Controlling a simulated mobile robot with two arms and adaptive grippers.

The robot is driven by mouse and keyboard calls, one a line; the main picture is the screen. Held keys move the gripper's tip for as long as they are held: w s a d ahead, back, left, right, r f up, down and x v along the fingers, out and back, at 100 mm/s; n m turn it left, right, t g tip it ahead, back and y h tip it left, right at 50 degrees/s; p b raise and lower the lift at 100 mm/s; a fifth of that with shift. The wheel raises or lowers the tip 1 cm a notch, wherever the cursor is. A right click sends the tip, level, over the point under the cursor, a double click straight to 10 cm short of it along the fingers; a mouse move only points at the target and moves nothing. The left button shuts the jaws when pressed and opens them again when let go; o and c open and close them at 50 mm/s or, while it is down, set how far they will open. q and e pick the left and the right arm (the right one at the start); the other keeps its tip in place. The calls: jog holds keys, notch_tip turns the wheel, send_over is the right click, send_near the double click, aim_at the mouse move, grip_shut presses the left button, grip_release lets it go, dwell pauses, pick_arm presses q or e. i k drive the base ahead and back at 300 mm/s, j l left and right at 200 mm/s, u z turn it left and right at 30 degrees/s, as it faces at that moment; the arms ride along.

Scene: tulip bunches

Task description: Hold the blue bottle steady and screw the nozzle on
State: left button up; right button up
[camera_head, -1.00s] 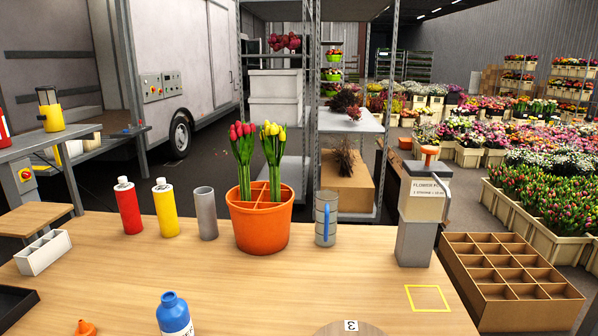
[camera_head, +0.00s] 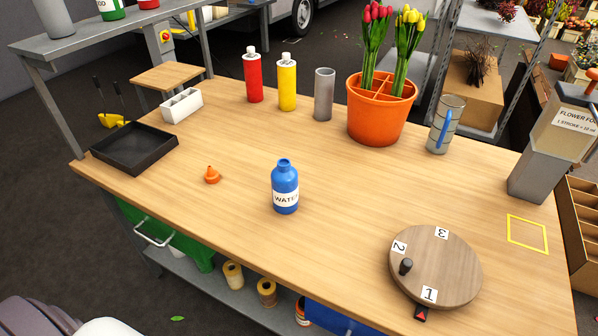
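The blue bottle (camera_head: 285,188) stands upright near the middle of the wooden table, with a white label reading WATE and no nozzle on its neck. An orange nozzle (camera_head: 212,175) sits on the table to the left of the bottle, apart from it, with its narrow tip up. Neither of my grippers is in the head view.
A black tray (camera_head: 133,148) lies at the table's left end. Red (camera_head: 253,76) and yellow (camera_head: 287,84) bottles, a grey cylinder (camera_head: 324,95) and an orange tulip pot (camera_head: 379,116) stand behind. A numbered wooden turntable (camera_head: 452,262) is front right. The wood around the bottle is clear.

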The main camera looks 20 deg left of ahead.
aim_at(284, 177)
jog(key=u, duration=1.35)
jog(key=i+j+z, duration=0.15)
jog(key=z, duration=0.15)
jog(key=i+j+z, duration=0.1)
jog(key=j+z, duration=0.15)
jog(key=j, duration=0.15)
jog(key=i+j+z, duration=0.1)
jog(key=j+z, duration=0.2)
